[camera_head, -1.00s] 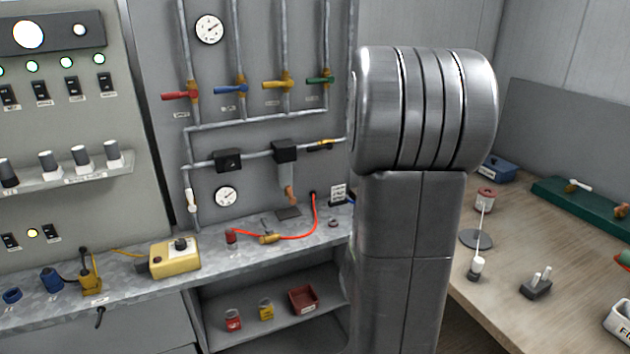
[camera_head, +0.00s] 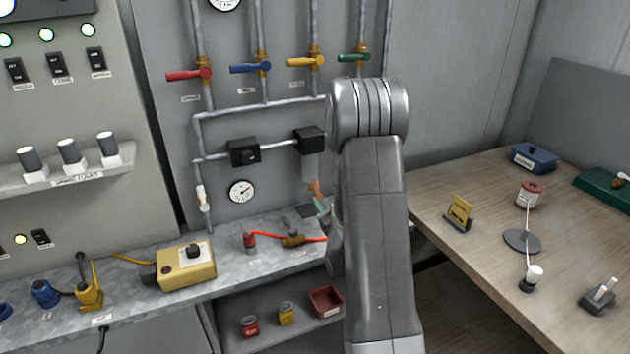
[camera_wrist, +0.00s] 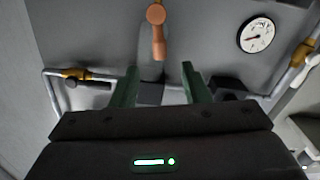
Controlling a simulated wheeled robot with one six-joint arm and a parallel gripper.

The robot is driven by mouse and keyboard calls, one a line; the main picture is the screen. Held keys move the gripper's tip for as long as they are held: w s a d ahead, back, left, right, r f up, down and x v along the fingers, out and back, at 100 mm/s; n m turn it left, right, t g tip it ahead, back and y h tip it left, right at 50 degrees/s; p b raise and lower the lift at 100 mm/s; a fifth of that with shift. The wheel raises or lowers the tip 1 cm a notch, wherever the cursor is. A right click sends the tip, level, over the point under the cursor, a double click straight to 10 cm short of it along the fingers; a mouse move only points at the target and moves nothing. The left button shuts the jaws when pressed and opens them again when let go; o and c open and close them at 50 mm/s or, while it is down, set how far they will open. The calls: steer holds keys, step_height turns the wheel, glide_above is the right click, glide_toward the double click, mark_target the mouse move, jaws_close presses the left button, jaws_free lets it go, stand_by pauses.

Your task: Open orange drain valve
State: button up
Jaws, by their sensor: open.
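The orange drain valve handle (camera_wrist: 157,34) hangs below a pipe in the wrist view, its round hub at the top and its lever pointing down the picture. In the head view the orange handle (camera_head: 314,187) shows small below a clear vertical tube, just left of my arm. My gripper (camera_wrist: 159,72) is open and empty, its two green fingers apart. In the wrist view the handle lies between and beyond the fingertips, and I cannot tell whether they touch. In the head view my arm hides most of the gripper.
Red, blue, yellow and green valve handles (camera_head: 250,68) line the pipes above. A black box (camera_head: 309,139) sits above the tube. A gauge (camera_head: 241,191), a red hose (camera_head: 312,239) and a yellow box (camera_head: 186,266) are near. A wooden table (camera_head: 470,270) stands at right.

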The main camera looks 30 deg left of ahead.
mark_target(316, 186)
steer(key=p+x, duration=0.2)
steer(key=x, duration=0.6)
steer(key=shift+w+a, duration=0.2)
jaws_close()
